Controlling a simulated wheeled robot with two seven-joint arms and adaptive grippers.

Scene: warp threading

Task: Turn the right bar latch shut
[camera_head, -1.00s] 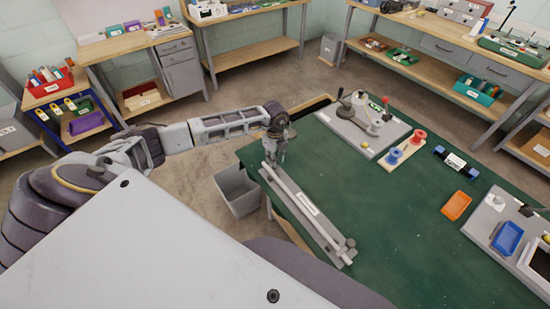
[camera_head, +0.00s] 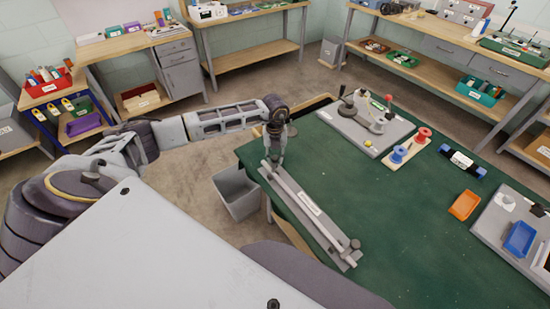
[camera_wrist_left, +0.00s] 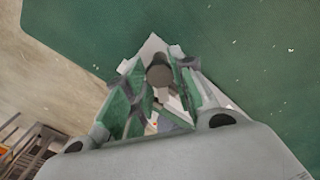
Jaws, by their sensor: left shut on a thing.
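A long grey bar fixture (camera_head: 308,207) with a white label lies along the left edge of the green table. A small round knob (camera_head: 355,243) stands at its near end. My left gripper (camera_head: 275,160) points down at the bar's far end and hides most of the latch there. In the left wrist view, its green-padded fingers (camera_wrist_left: 155,88) are shut around a dark round latch knob (camera_wrist_left: 160,74). How far the latch is turned is not clear. My right gripper is not in view.
A grey bin (camera_head: 236,193) stands on the floor left of the table. A grey board with a lever (camera_head: 365,125), a spool stand (camera_head: 408,147) and an orange tray (camera_head: 464,205) lie farther right. The middle of the green table (camera_head: 390,225) is clear.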

